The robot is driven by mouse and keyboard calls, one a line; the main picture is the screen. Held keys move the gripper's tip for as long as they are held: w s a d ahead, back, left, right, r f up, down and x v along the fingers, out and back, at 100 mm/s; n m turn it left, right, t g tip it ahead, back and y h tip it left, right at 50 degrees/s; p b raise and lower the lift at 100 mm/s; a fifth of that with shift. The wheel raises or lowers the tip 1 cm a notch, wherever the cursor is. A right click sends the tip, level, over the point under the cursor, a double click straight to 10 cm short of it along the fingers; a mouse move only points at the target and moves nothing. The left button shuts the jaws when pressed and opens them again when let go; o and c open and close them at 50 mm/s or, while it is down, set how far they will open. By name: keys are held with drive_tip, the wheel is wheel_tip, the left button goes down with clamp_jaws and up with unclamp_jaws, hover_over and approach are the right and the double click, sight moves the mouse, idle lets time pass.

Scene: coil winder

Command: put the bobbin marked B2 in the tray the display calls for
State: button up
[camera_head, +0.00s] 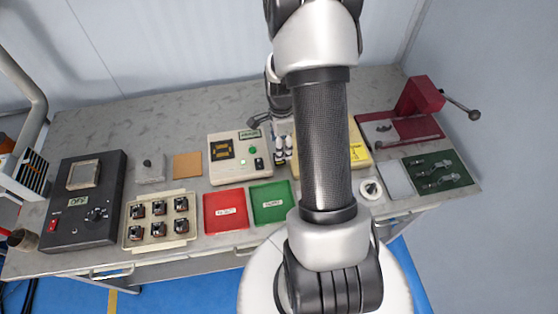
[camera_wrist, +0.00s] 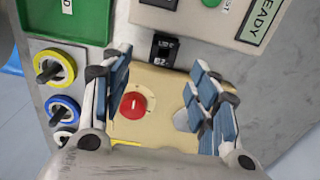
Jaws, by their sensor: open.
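In the wrist view, a small dark block (camera_wrist: 163,52) with pale lettering that seems to read B2 stands at the top edge of a beige panel. My gripper (camera_wrist: 155,88) is open and empty over this panel, with its fingertips on either side of a red knob. In the head view my gripper (camera_head: 281,150) is partly hidden by my arm. A red tray (camera_head: 226,211) and a green tray (camera_head: 270,203) lie side by side; the green tray (camera_wrist: 70,22) also shows in the wrist view. The tester's orange display (camera_head: 222,149) is too small to read; a separate sign reads READY (camera_head: 250,134).
A rack (camera_head: 160,243) with several dark parts stands left of the red tray. A black control box (camera_head: 85,200) is at far left. A dark red press (camera_head: 415,105) is at right. In the wrist view, yellow (camera_wrist: 56,67) and blue (camera_wrist: 63,112) rings lie left of the panel.

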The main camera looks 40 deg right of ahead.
drive_tip(key=f, duration=0.2)
drive_tip(key=f+b, duration=0.1)
drive_tip(key=f, duration=0.1)
drive_tip(key=f+b, duration=0.1)
drive_tip(key=f, duration=0.1)
drive_tip(key=shift+w+a+f, duration=0.15)
drive_tip(key=shift+w+f, duration=0.2)
drive_tip(key=shift+f, duration=0.05)
drive_tip(key=shift+r, duration=0.1)
drive_tip(key=shift+c, duration=0.4)
drive_tip(key=c, duration=1.1)
drive_tip(key=shift+r, duration=0.15)
